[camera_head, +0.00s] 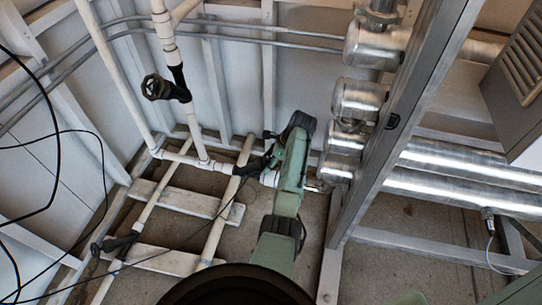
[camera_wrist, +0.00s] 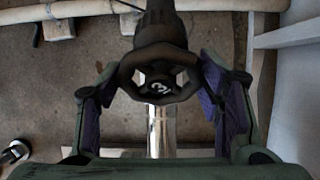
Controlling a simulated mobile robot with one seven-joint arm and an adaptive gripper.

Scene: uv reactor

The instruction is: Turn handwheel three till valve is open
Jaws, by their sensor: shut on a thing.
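In the wrist view a dark, lobed handwheel (camera_wrist: 157,83) with a light mark like a tilted 3 on its hub faces the camera. My gripper (camera_wrist: 158,75) is shut on its rim, with one purple-padded finger on the left and one on the right. The dark valve body (camera_wrist: 160,28) lies behind the wheel. In the head view a dark valve part (camera_head: 255,165) on a white pipe shows just left of my green arm. The arm hides the gripped handwheel and my gripper there. Whether the valve is open cannot be told.
Another dark handwheel (camera_head: 157,87) sits on the upper-left pipe, and a dark valve (camera_head: 115,243) is at lower left. Large silver cylinders (camera_head: 358,98) and a grey metal post (camera_head: 400,115) stand right of my arm. Black cables hang at far left.

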